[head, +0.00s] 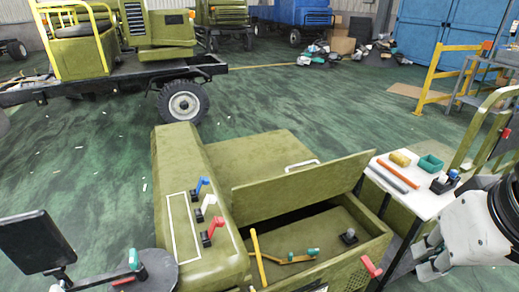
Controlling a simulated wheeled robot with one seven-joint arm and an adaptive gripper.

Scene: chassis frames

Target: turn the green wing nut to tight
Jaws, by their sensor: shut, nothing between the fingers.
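Two small green-teal parts could be the green wing nut, and I cannot tell which it is. One green part (133,259) stands upright on the round black plate at the lower left, close to a red part (122,281). The other green part (313,252) sits at the right end of a yellow-orange bar (285,259) in the open bay of the olive machine. How tight either is does not show. My gripper (428,258) is at the lower right, below the white shelf, shut and empty, well apart from both. Its fingertips are small in view.
The olive machine (240,165) has a raised lid (300,180), a yellow rod (258,257), and blue, white and red levers (212,232). A dark screen (35,242) stands at left. The white shelf (408,192) carries a teal tray (430,164) and rods. Open green floor lies behind.

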